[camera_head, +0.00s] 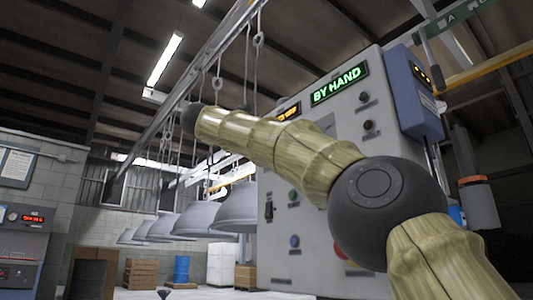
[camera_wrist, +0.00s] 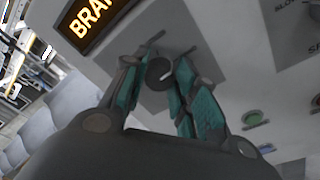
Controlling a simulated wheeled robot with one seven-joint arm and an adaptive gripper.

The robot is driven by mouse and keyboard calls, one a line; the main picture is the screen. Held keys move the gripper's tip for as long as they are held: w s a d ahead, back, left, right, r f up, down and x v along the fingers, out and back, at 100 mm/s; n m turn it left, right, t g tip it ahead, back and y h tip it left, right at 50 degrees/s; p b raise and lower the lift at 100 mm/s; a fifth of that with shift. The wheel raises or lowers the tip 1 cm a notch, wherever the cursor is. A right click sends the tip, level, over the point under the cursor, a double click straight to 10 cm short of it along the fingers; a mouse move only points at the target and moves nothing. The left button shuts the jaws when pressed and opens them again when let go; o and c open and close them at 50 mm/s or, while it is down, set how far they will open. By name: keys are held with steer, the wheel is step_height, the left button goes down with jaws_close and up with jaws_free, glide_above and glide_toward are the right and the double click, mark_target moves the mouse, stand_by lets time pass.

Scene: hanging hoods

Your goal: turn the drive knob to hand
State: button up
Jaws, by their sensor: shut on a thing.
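My gripper (camera_wrist: 158,82) shows in the wrist view, its teal-padded fingers on either side of a dark round knob (camera_wrist: 160,72) with a pale pointer mark. It is shut on this knob, on the grey panel (camera_wrist: 235,40). The knob's label is not readable. An orange lit sign beginning "BRA" (camera_wrist: 90,20) is at the upper left. In the head view, my arm crosses the panel (camera_head: 350,120), and the gripper and held knob are not visible there. A green "BY HAND" sign (camera_head: 339,85) is lit on the panel.
Grey hanging hoods (camera_head: 238,210) line up left of the panel. A blue box (camera_head: 414,95) juts from its right side. A black lever-like part (camera_head: 269,205) and a green button (camera_head: 293,196) are on the panel. Green and blue buttons show in the wrist view (camera_wrist: 252,118).

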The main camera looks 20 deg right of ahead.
steer(key=shift+m, duration=0.3)
steer(key=o, duration=1)
steer(key=shift+s+a, duration=0.1)
steer(key=v, duration=1.1)
steer(key=shift+s+a, duration=0.2)
steer(key=shift+a, duration=0.1)
